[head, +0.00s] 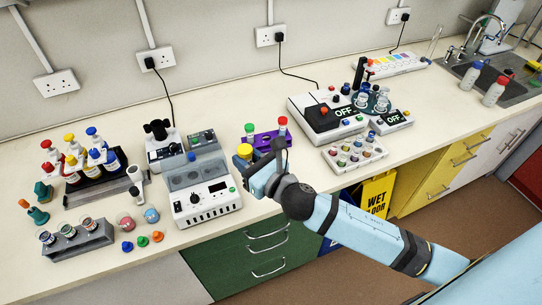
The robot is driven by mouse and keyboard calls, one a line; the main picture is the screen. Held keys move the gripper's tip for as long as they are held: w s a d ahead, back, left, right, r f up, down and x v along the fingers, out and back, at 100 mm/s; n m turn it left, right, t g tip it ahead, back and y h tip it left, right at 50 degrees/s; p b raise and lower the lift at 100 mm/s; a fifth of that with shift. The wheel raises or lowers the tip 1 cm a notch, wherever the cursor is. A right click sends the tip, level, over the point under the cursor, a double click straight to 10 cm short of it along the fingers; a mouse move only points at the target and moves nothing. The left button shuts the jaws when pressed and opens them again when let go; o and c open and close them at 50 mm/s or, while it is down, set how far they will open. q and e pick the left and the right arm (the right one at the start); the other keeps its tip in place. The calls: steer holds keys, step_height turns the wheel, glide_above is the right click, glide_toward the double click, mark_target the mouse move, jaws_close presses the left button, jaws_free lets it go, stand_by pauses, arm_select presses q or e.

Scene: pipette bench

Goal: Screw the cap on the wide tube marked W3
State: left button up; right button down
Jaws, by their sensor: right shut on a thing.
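My right gripper (251,163) reaches in from the right in front of the purple rack (264,141). It is shut on what appears to be a yellow cap (244,150), held above the counter; its fingertips are small and partly hidden, and I cannot tell whether a tube is under the cap. A grey rack (92,240) at the front left holds three wide tubes: left (47,238), middle (67,230) and right (86,223). Their marks are too small to read, so I cannot tell which is W3. My left gripper is not in view.
Blue (127,246), green (143,240) and orange (158,236) caps lie right of the grey rack. A white instrument (208,205) stands between them and my right gripper. Several bottles (72,150) stand behind.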

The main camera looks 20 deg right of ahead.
steer(key=w+a+n+g+y, duration=0.3)
steer(key=a+n+y, duration=0.1)
steer(key=a, duration=0.5)
steer(key=shift+w+r+y, duration=0.35)
steer(key=shift+w+y, duration=0.05)
steer(key=shift+y, duration=0.3)
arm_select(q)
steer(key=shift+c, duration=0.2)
